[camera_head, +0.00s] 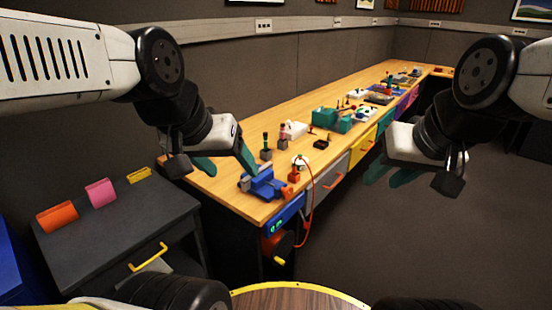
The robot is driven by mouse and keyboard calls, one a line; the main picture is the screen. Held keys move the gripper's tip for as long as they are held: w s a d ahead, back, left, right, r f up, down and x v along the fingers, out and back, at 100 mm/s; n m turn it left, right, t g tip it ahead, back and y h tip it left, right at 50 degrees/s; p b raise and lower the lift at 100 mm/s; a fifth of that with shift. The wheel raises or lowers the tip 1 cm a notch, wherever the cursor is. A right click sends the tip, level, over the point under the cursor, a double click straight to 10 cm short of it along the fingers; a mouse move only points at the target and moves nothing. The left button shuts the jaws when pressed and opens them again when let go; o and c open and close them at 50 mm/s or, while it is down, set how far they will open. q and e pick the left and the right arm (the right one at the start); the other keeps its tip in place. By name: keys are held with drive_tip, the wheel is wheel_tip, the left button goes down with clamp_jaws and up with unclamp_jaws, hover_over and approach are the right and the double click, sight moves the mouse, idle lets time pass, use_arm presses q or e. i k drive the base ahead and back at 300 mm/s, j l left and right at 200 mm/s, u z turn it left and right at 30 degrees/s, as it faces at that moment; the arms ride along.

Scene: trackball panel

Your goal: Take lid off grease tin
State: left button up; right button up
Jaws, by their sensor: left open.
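I cannot make out the grease tin or its lid with certainty. A small round white item with a green mark (299,161) stands near the front of the long wooden bench, beside an orange tool, and may be the tin. My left gripper (234,173) is open and empty over the bench's near left corner, left of the blue vise (262,185). My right gripper (383,183) hangs right of the bench over the floor. Its two teal fingers look apart with nothing between them.
The wooden bench (222,187) runs away to the back right, with several tools and boxes on it. A red cord (308,205) hangs over its front edge. A dark cabinet (120,222) with coloured holders stands at left. The floor at right is clear.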

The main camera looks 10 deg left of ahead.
sight(299, 161)
drive_tip(key=i+l+u, duration=0.2)
drive_tip(key=i+l, duration=0.15)
drive_tip(key=i, duration=0.25)
drive_tip(key=i+l+u, duration=0.25)
drive_tip(key=i+l, duration=0.25)
drive_tip(key=i, duration=0.05)
